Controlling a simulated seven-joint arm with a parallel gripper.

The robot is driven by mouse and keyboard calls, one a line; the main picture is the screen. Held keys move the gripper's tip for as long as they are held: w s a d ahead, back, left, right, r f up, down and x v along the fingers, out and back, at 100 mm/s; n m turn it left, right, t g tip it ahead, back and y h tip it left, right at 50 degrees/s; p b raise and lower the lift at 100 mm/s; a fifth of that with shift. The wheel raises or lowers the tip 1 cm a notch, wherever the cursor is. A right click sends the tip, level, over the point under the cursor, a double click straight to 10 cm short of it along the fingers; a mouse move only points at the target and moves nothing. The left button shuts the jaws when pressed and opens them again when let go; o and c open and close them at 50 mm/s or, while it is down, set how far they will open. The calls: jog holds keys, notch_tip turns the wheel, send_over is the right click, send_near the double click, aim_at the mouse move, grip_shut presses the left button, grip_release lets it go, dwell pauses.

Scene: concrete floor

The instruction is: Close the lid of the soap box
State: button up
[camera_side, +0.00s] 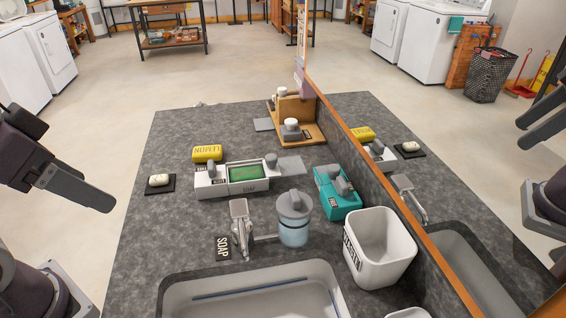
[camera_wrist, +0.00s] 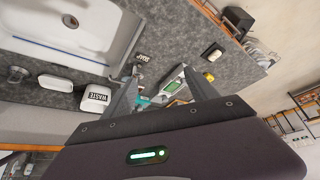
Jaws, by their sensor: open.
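The soap box (camera_side: 217,187) is a long white box labelled SOAP on the grey counter. Its top shows a green face (camera_side: 248,173) with lettering, and grey knobs stand on it. A flat grey panel (camera_side: 291,166) extends from its right end; I cannot tell whether this is the lid. In the wrist view the soap box (camera_wrist: 174,85) shows between my fingers, some way beyond them. My gripper (camera_side: 108,204) is at the left in the side view, clear of the box. Its two fingers are spread and empty in the wrist view (camera_wrist: 160,76).
A yellow LEMON block (camera_side: 207,153) stands behind the box, and a white soap on a black mat (camera_side: 160,181) lies to its left. A teal box (camera_side: 337,192), a blue-grey jar (camera_side: 293,218), a tap (camera_side: 240,226) and a waste bin (camera_side: 380,247) stand nearby. A mirror edges the right side.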

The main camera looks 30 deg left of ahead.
jog(key=shift+m+g, duration=0.3)
jog(key=shift+m, duration=0.2)
jog(key=w+r, duration=0.1)
jog(key=w, duration=0.3)
jog(key=w+r, duration=0.2)
jog(key=w, duration=0.2)
jog(key=w+d+r, duration=0.1)
jog(key=w+r, duration=0.1)
jog(key=w, duration=0.3)
jog(key=shift+r, duration=0.15)
jog(key=c, duration=1.1)
jog(key=shift+m+g+h, duration=0.3)
jog(key=shift+m, duration=0.1)
jog(key=w, duration=0.8)
jog(key=w+d+f, duration=0.1)
jog(key=w, duration=0.4)
jog(key=shift+w+d+f, duration=0.1)
grip_shut()
jog(key=m, duration=0.1)
send_over(278, 164)
notch_tip(278, 164, down, 10)
jog(key=shift+g, duration=0.4)
jog(key=x, duration=1.1)
jog(key=shift+w+d, duration=0.25)
jog(key=shift+s+a, duration=0.15)
jog(key=shift+s, duration=0.45)
jog(key=shift+s+a, duration=0.2)
jog(key=shift+s, duration=0.45)
jog(key=shift+s+a, duration=0.15)
jog(key=shift+s, duration=0.55)
